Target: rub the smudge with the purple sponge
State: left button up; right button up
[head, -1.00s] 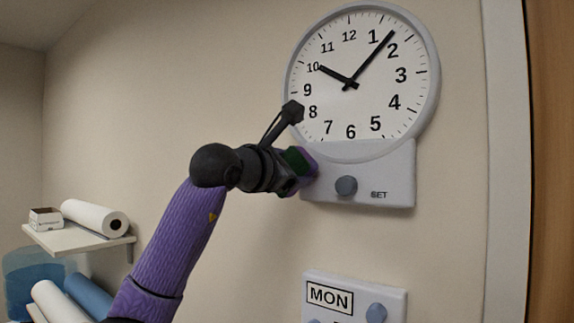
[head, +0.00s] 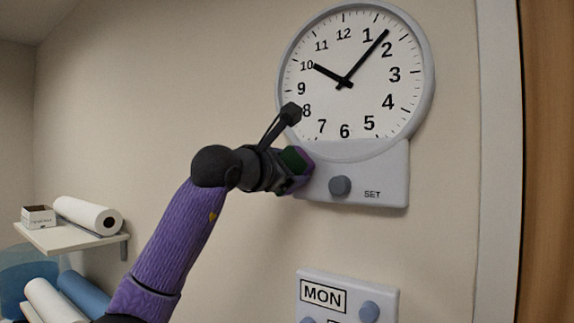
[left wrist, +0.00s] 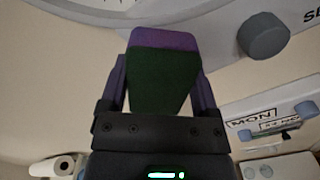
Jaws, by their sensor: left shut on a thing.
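My left gripper (head: 296,172) is shut on the purple sponge (left wrist: 163,40), which has a dark green face. The sponge also shows in the head view (head: 305,160), at the lower left edge of the wall clock's grey housing (head: 378,160). In the left wrist view the sponge sits between the two fingers, its purple far end overlapping the housing edge. I cannot tell whether it touches the housing or the wall. I see no smudge in either view; the sponge and gripper hide part of the surface there. My right gripper is not in view.
A round grey knob (head: 340,187) sticks out of the housing close right of the sponge. Below is a MON panel (head: 345,297) with knobs. A shelf (head: 75,240) with a paper roll (head: 88,215) is at left. The wall between is clear.

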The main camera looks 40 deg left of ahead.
aim_at(307, 167)
pick_arm(q)
jog(key=shift+w, duration=0.35)
jog(key=d, duration=0.3)
jog(key=shift+w+d, duration=0.1)
jog(key=shift+w, duration=0.05)
jog(key=shift+d, duration=0.45)
jog(key=shift+a, duration=0.15)
jog(key=a+p, duration=0.1)
jog(key=a, duration=0.2)
jog(key=shift+a+r, duration=0.1)
jog(key=shift+a, duration=0.35)
jog(key=shift+s, duration=0.2)
